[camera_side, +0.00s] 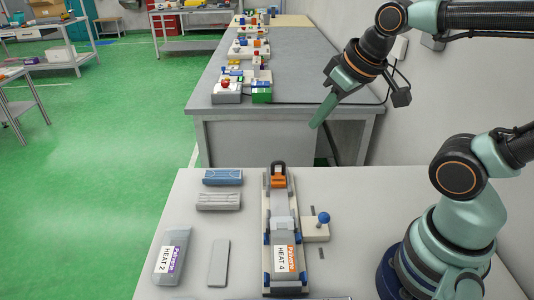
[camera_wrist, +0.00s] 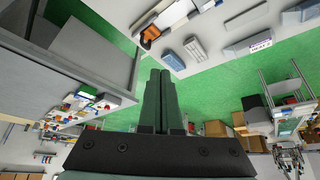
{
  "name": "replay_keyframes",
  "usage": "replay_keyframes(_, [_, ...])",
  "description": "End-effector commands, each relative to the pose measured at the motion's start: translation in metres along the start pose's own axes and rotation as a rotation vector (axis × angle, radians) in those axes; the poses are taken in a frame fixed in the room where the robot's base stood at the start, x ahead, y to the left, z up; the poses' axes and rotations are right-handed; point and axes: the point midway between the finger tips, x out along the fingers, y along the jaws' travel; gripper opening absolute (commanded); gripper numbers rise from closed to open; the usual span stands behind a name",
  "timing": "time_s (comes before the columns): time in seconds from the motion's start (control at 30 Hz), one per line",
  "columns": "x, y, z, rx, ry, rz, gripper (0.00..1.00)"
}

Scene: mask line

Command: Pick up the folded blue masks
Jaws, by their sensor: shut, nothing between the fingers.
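A folded blue mask bundle (camera_side: 222,177) lies flat near the far left edge of the white table. It also shows in the wrist view (camera_wrist: 173,60), close to the table's edge beyond my fingertips. My gripper (camera_side: 316,124) is shut and empty, raised above the gap between the white table and the grey bench. It is up and to the right of the blue masks, well apart from them. In the wrist view my gripper (camera_wrist: 160,75) shows its two fingers closed together.
A grey folded bundle (camera_side: 219,201) lies just in front of the blue one. A pouch marked HEAT 2 (camera_side: 172,258) and a flat grey bar (camera_side: 219,262) lie nearer. A long fixture (camera_side: 267,235) with an orange clamp and blue-knobbed lever stands mid-table. A wall bounds the right.

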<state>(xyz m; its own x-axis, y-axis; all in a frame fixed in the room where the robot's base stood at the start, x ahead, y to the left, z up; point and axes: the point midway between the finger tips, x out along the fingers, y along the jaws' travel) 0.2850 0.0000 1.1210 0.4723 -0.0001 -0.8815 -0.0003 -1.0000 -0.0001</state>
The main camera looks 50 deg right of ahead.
Motion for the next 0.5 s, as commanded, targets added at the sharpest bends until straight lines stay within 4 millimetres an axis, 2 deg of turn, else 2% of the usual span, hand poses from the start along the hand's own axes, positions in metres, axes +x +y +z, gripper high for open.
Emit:
replay_keyframes(0.07, [0.0000,0.0000,0.0000,0.000,0.000,0.000,0.00])
replay_keyframes(0.1, [0.0000,0.0000,0.0000,0.000,0.000,0.000,0.15])
replay_keyframes(0.3, [0.0000,0.0000,0.0000,0.000,0.000,0.000,0.90])
replay_keyframes(0.5, [0.0000,0.0000,0.0000,0.000,0.000,0.000,0.90])
